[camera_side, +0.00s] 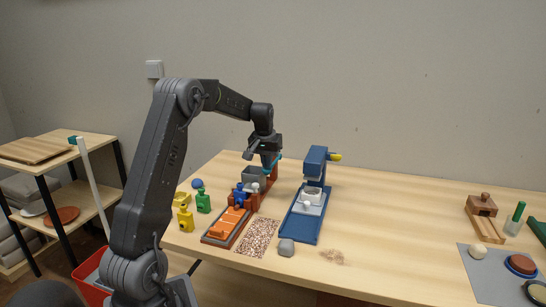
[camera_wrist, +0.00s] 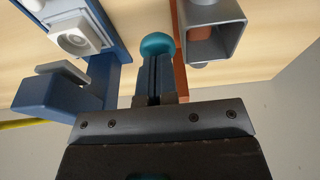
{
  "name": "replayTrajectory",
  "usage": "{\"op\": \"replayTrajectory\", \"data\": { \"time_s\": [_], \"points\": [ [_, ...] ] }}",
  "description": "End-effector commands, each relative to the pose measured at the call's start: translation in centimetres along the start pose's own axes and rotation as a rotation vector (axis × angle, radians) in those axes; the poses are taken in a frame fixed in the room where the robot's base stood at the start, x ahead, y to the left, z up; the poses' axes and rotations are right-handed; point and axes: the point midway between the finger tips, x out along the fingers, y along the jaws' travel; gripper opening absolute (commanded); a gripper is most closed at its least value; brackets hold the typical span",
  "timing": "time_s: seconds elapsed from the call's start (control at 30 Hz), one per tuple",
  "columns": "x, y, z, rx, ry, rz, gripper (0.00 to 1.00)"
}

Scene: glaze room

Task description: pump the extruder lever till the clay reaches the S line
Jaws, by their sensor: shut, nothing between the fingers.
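The extruder appears to be the red-brown stand with a grey square box (camera_side: 254,179); the box also shows in the wrist view (camera_wrist: 214,32). The lever's teal ball knob (camera_wrist: 157,45) is right at my fingertips in the wrist view, and a bit of teal (camera_side: 279,159) shows beside my gripper in the side view. My gripper (camera_wrist: 153,78) is shut and empty; in the side view my gripper (camera_side: 267,163) is above the box. I cannot tell whether the fingers touch the knob. An orange tray (camera_side: 228,224) lies in front of the stand. I cannot make out the S line.
A blue press-like device (camera_side: 316,165) with a yellow handle stands close on the right. Yellow (camera_side: 185,219) and green (camera_side: 203,202) pieces stand at left. A speckled mat (camera_side: 257,238) and grey lump (camera_side: 286,247) lie in front. The table right of the blue device is largely clear.

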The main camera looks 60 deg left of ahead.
Motion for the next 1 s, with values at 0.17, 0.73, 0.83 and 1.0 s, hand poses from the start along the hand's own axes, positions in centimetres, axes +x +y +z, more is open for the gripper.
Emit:
{"op": "replayTrajectory", "data": {
  "time_s": [0.17, 0.73, 0.83, 1.0],
  "points": [
    [0.2, 0.0, 0.1, 0.000, -0.001, 0.000, 0.00],
    [2.1, 0.0, 0.4, 0.000, -0.001, 0.000, 0.00],
    [2.4, 0.0, 0.5, 0.000, -0.002, 0.000, 0.00],
    [2.9, 0.0, 0.6, 0.000, -0.001, 0.000, 0.00]
  ]
}}
